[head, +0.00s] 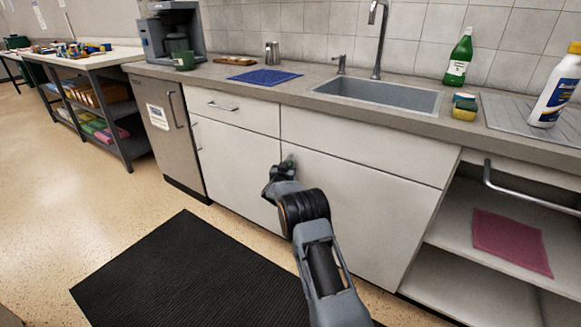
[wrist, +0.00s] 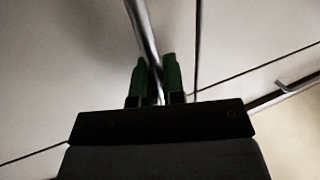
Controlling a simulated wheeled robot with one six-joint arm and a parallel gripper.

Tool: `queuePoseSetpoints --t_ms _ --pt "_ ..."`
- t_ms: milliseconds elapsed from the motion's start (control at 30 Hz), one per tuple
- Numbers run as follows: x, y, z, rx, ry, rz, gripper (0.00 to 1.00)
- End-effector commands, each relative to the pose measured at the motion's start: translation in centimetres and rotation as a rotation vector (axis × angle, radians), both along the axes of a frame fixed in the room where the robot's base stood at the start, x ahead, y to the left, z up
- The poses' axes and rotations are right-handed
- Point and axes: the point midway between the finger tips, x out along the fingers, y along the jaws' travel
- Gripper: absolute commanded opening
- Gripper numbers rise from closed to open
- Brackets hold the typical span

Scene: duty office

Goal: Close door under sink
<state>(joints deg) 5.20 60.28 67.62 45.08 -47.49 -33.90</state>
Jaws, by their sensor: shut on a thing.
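The white door under the sink (head: 365,215) is in the middle of the head view, below a plain white front panel. It looks flush or nearly flush with the cabinet front; I cannot tell whether a small gap is left. My gripper (head: 283,170) is at the door's upper left edge and hides part of it. In the wrist view my gripper's green fingertips (wrist: 157,75) are on either side of the metal door handle (wrist: 143,25), shut on it. A narrow dark seam runs beside the handle.
The sink (head: 385,97) is set in the counter above. A drawer and another door are to the left, beside a grey appliance (head: 165,125). An open shelf with a red cloth (head: 511,243) and a metal rail is to the right. A black mat (head: 190,270) lies on the floor.

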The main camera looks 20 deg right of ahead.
Motion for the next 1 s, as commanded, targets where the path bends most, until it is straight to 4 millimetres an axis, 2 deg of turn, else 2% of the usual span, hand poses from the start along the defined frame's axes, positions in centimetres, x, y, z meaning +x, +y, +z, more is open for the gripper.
queuePoseSetpoints --t_ms 233,267,500,833,1000 --pt "0.05 -0.41 0.45 -0.005 -0.007 -0.005 0.0" --pt "0.05 -0.42 0.46 -0.005 -0.008 -0.006 0.12" --pt "0.0 -0.47 0.41 -0.003 -0.008 -0.008 0.35" --pt "-0.17 -0.71 0.27 -0.002 -0.006 -0.014 0.35" --pt "-0.95 -0.08 0.31 -0.002 -0.002 -0.014 0.35"
